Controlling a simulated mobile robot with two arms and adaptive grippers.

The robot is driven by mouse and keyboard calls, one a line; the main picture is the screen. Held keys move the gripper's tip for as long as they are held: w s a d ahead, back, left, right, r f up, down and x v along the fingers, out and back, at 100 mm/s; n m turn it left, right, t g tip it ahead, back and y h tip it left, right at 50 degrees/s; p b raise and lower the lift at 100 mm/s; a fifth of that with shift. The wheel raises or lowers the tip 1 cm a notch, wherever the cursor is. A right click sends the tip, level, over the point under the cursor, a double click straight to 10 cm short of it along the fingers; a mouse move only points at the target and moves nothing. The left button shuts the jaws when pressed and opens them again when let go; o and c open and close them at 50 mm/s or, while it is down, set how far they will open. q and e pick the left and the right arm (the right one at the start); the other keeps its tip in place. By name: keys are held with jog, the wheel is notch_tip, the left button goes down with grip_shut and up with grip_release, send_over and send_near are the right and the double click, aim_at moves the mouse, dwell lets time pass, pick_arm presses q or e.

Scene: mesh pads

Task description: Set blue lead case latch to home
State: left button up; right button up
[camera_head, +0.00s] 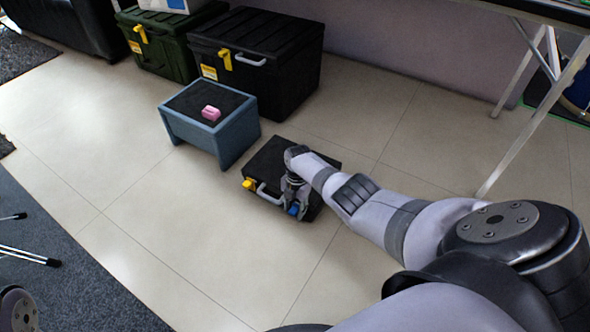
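A black case (262,163) lies flat on the tiled floor near the middle of the view. Its front has a yellow latch (248,184) at the left, a grey carry handle (267,193) in the middle and a blue latch (294,209) at the right. My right gripper (294,204) points down at the case's front edge, right at the blue latch. Its fingers partly cover the latch. I cannot tell whether they are closed on it or only touching, or the latch's exact angle. My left gripper does not show.
A blue-grey stool (237,141) with a pink item (211,113) stands behind the case. A large black case (285,75) and a green case (170,58) stand by the wall. A white-legged table (540,100) is at right. The floor in front is clear.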

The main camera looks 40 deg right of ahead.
aim_at(297, 204)
jog(key=shift+o, duration=0.3)
jog(key=shift+s+d, duration=0.1)
jog(key=shift+d+r, duration=0.1)
jog(key=shift+r, duration=0.45)
notch_tip(297, 204, up, 11)
jog(key=shift+w+d, duration=0.25)
jog(key=shift+d, duration=0.2)
